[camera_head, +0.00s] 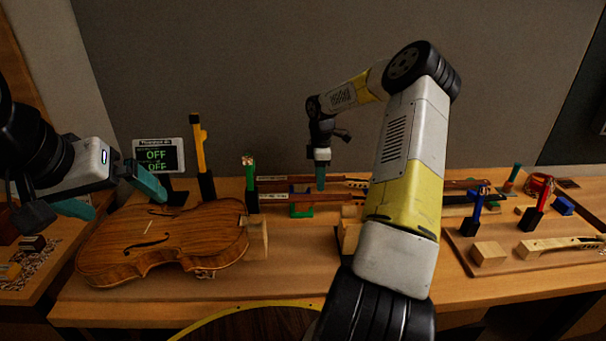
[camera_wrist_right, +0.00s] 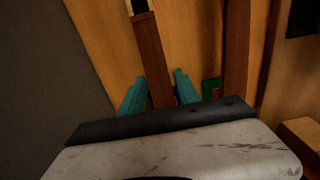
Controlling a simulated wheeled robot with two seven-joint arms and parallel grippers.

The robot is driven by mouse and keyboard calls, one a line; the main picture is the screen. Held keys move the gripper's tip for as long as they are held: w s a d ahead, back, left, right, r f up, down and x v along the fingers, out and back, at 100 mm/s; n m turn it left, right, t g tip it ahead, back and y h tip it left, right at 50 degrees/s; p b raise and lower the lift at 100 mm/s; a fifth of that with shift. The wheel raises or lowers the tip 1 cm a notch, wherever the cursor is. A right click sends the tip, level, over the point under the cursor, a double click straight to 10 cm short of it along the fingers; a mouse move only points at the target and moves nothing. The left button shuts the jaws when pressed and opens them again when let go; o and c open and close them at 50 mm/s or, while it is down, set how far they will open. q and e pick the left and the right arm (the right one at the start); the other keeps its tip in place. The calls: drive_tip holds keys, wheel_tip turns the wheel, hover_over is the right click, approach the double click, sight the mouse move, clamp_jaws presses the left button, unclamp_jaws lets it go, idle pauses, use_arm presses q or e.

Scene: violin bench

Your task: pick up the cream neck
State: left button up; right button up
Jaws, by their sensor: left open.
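A pale cream-coloured neck (camera_head: 556,244) lies on the right-hand board, with its far end near the right picture edge. My right gripper (camera_head: 321,182) is well to the left of it, pointing down over the reddish-brown necks at the back of the bench. In the right wrist view, its teal fingers (camera_wrist_right: 160,82) stand apart on either side of a reddish-brown neck (camera_wrist_right: 152,55); whether they touch it is unclear. My left gripper (camera_head: 120,192) is open and empty at the left, above the violin body's far left side.
A violin body (camera_head: 165,242) lies on the bench at left. Behind it stand a display (camera_head: 158,156) reading OFF, a yellow upright tool (camera_head: 198,145) and a green one (camera_head: 250,172). Blue (camera_head: 476,210) and red (camera_head: 537,205) clamps and a wooden block (camera_head: 488,253) stand near the cream neck.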

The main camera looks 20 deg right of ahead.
clamp_jaws()
drive_tip(key=shift+r, duration=0.1)
